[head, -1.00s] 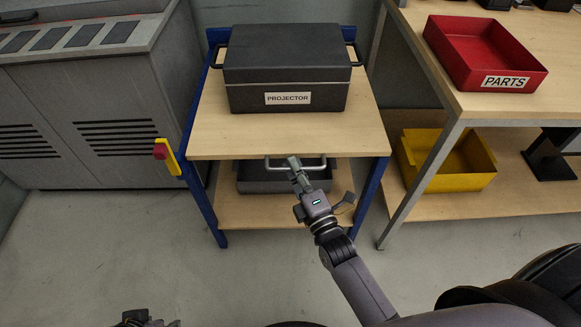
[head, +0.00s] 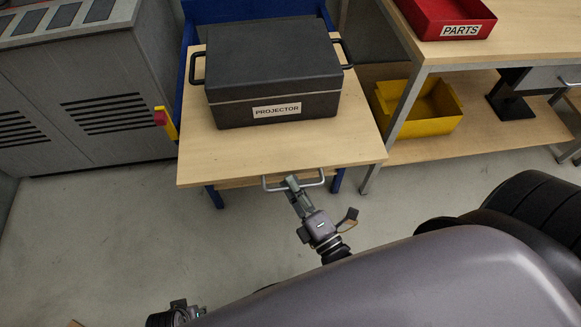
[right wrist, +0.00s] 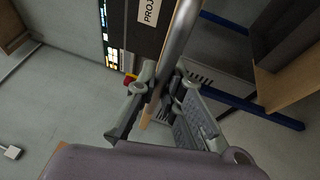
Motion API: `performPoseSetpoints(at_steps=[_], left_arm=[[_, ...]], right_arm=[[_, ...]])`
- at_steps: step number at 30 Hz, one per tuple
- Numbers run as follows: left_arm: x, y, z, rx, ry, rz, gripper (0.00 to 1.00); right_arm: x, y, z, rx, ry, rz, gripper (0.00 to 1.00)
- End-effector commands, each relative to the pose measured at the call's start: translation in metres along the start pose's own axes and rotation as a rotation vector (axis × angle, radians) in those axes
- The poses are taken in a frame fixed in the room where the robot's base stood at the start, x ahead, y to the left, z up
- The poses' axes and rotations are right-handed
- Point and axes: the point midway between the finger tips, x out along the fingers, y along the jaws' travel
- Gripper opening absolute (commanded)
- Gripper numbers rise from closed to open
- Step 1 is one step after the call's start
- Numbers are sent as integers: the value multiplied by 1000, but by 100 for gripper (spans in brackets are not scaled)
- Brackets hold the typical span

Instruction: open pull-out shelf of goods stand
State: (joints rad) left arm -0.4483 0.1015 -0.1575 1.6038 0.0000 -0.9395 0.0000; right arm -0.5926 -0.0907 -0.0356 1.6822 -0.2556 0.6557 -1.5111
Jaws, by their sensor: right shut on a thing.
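The goods stand has a blue frame (head: 206,12) and a wooden pull-out shelf (head: 215,157). The shelf juts forward from the frame toward me. A black case labelled PROJECTOR (head: 275,75) sits on it. A grey metal handle (head: 313,184) is at the shelf's front edge. My right gripper (head: 291,183) is shut on this handle. In the right wrist view the handle bar (right wrist: 183,32) runs between the fingers of the gripper (right wrist: 160,92). My left gripper (head: 178,308) shows only partly at the bottom edge, and its jaws are unclear.
A grey cabinet (head: 85,90) with a red and yellow switch (head: 163,120) stands at left. At right is a workbench (head: 405,100) with a red PARTS bin (head: 440,20) above and a yellow bin (head: 425,115) below. The floor (head: 100,235) in front is clear at left.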

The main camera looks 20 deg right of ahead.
Motion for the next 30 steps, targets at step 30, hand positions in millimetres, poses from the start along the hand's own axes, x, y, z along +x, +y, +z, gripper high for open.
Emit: performPoseSetpoints(at_steps=[30], left_arm=[[6,0,5,1,-5,0,40]], right_arm=[[-8,2,-3,0,0,0,30]])
